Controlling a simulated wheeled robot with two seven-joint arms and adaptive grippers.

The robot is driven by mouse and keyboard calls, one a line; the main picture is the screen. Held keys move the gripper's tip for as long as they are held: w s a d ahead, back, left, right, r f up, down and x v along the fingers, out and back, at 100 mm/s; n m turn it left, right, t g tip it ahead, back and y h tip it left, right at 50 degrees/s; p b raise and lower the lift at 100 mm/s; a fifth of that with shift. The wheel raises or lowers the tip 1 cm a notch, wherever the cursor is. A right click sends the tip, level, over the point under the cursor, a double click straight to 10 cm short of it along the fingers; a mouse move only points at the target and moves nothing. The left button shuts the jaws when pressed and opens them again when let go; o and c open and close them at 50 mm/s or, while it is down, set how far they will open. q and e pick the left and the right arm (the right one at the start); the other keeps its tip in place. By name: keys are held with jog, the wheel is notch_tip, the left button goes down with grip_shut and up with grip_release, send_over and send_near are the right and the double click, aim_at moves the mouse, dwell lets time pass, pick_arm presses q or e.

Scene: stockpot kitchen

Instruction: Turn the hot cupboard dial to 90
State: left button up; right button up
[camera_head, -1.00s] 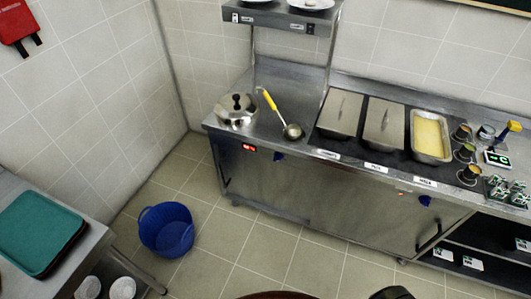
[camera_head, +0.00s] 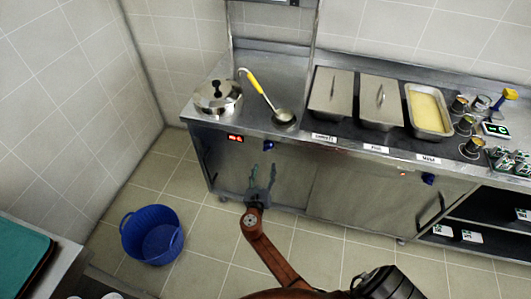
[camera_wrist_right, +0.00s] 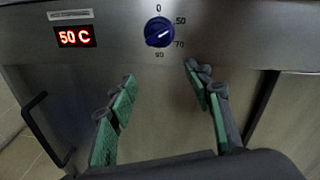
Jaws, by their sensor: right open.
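The hot cupboard dial (camera_head: 268,145) is a blue knob on the steel front of the counter. In the right wrist view the dial (camera_wrist_right: 158,32) has a white pointer line slanting toward the right, near the 50 mark. Marks 0, 50, 70 and 90 run from its top round the right to its bottom. The red display (camera_wrist_right: 75,37) to its left reads 50 C. My right gripper (camera_head: 262,172) is open and empty, just below the dial in the head view. In the wrist view its green-padded fingers (camera_wrist_right: 161,80) are spread apart, short of the knob and not touching it.
A second blue knob (camera_head: 428,179) is further right on the front. A lidded pot (camera_head: 217,97), a ladle (camera_head: 284,115) and several food pans stand on top. A black handle (camera_wrist_right: 42,125) is left in the wrist view. A blue basket (camera_head: 152,235) is on the floor.

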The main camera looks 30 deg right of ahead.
aim_at(268, 147)
jog(key=w+d+r+b, duration=0.2)
jog(key=w+d+r, duration=0.1)
jog(key=w+d, duration=0.2)
jog(key=shift+w+d+n+h, duration=0.25)
jog(key=shift+w+n+h, duration=0.15)
jog(key=c, duration=1.1)
pick_arm(q)
jog(key=shift+s+d+f, duration=0.15)
jog(key=shift+s+f, duration=0.7)
jog(key=shift+s, duration=0.25)
jog(key=shift+f+g, duration=0.1)
jog(key=shift+g, duration=0.2)
